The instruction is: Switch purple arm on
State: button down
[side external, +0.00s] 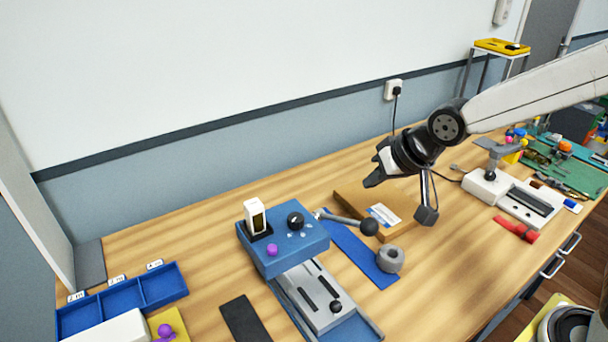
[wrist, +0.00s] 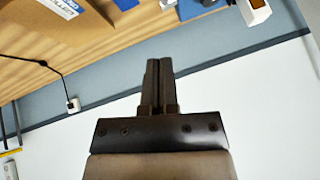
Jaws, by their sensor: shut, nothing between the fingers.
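A blue box device (side external: 285,240) stands on the table in the side view. I cannot tell which part is the purple arm. My gripper (side external: 374,178) is shut and empty, above and behind the device to the right. Its closed fingers show in the wrist view (wrist: 160,64); part of the blue device (wrist: 192,8) shows beyond them.
A blue tray (side external: 125,295) and another purple piece (side external: 165,331) are at left. A wall with a socket (side external: 394,89) stands behind.

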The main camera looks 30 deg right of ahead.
jog(key=w+a+m+t+y, duration=0.2)
jog(key=w+a+t, duration=0.15)
jog(key=a, duration=0.55)
jog(key=s+a+m+t+y, duration=0.2)
jog(key=a+y, duration=0.2)
jog(key=a, duration=0.6)
jog(key=s+a+m+t+y, duration=0.1)
jog(key=a+m+t+y, duration=0.2)
jog(key=a, duration=0.7)
jog(key=shift+n+y, duration=0.3)
jog(key=shift+y, duration=0.1)
jog(key=f, duration=1.8)
jog(key=shift+w+d+f, duration=0.15)
jog(key=shift+w+f, duration=0.05)
jog(key=shift+f, duration=0.1)
jog(key=shift+w, duration=0.1)
jog(key=f+x, duration=0.1)
jog(key=x, duration=0.9)
jog(key=shift+s+a, duration=0.55)
jog(key=shift+s, duration=0.35)
jog(key=shift+s+a, duration=0.6)
jog(key=shift+s, duration=0.3)
